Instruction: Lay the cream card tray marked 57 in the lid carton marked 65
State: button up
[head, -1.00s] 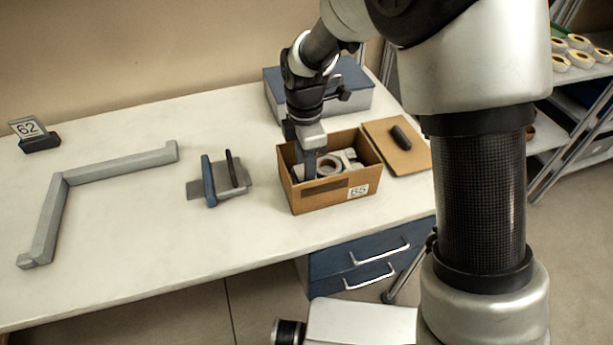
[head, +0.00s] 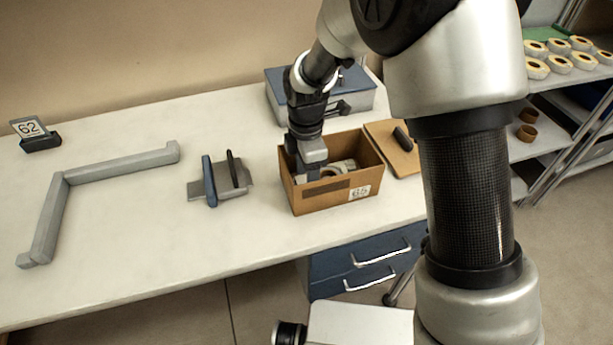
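The brown lid carton (head: 318,205) stands open on the table, with a white label reading 65 on its front wall. My gripper (head: 307,176) points down inside the carton at its left side. Its fingertips are partly hidden by the front wall, so I cannot tell whether it is open or shut, or holding something. A pale piece with a rounded, ring-like shape (head: 340,168) lies in the carton beside my gripper. I see no 57 mark, so I cannot tell whether this is the cream card tray.
A brown board with a black handle (head: 408,163) lies right of the carton. A blue box (head: 362,98) stands behind. Left are a grey plate with blue and black uprights (head: 238,192), a grey angled bar (head: 110,166) and a 62 sign (head: 29,127). Shelves with reels (head: 560,64) stand right.

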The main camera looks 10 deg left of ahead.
notch_tip(320, 180, up, 12)
jog(key=p, duration=0.1)
jog(key=shift+r, duration=0.2)
jog(key=s+d+r+m+t, duration=0.1)
jog(key=s+d+r+m, duration=0.2)
jog(key=d+r+m, duration=0.3)
jog(key=s+d+r+m+t, duration=0.2)
jog(key=s+d+r+m, duration=0.25)
jog(key=d, duration=0.25)
jog(key=s+d+r+m+t, duration=0.2)
jog(key=s+d+m, duration=0.6)
jog(key=s+m, duration=0.2)
jog(key=m, duration=0.2)
jog(key=shift+s+d+r+m+t, duration=0.25)
jog(key=shift+d+r+m+t, duration=0.05)
jog(key=shift+d+r+m, duration=0.1)
